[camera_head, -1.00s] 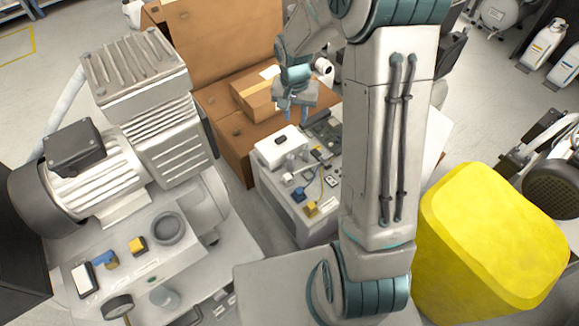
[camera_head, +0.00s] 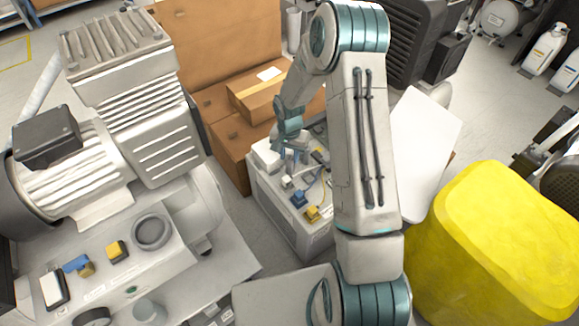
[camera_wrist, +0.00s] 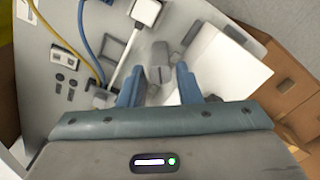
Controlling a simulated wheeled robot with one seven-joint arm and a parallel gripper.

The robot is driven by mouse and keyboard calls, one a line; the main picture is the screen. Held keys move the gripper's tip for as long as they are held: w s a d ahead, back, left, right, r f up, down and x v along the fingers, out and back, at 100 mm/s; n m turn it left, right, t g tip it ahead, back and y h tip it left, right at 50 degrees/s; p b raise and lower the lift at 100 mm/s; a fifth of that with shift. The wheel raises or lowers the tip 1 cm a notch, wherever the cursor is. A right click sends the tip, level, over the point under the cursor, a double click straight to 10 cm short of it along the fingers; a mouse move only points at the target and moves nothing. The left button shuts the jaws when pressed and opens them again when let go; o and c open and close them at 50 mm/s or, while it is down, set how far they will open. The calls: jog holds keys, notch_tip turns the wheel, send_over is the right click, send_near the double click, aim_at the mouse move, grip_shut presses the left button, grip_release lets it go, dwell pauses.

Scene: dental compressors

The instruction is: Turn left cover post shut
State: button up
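My gripper (camera_head: 292,148) is over the top of the light grey unit (camera_head: 262,196), beside a white box-shaped part (camera_head: 268,156). In the wrist view my gripper (camera_wrist: 160,86) has its two blue fingers apart, with nothing held between them. A small grey post (camera_wrist: 160,56) stands just beyond the gap between the fingertips. A second grey piece (camera_wrist: 191,32) is near it, beside the white cover (camera_wrist: 232,68). I cannot tell which of these is the left cover post. In the head view my gripper and arm hide the posts.
A white plug (camera_wrist: 146,12) with a cable, plus blue and yellow cables, lies close to the fingers. Cardboard boxes (camera_head: 225,120) stand behind the unit. A large compressor (camera_head: 75,165) is at the left and a yellow bin (camera_head: 490,250) at the right.

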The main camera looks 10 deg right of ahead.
aim_at(290, 163)
jog(key=shift+f+b, duration=0.6)
jog(key=shift+f, duration=1.8)
grip_shut()
jog(key=shift+n, duration=0.3)
jog(key=n+p, duration=0.2)
jog(key=n, duration=0.3)
jog(key=shift+r, duration=0.1)
jog(key=n+p, duration=0.1)
jog(key=n, duration=0.4)
jog(key=shift+d+p, duration=0.1)
jog(key=shift+p, duration=0.3)
jog(key=shift+n, duration=0.3)
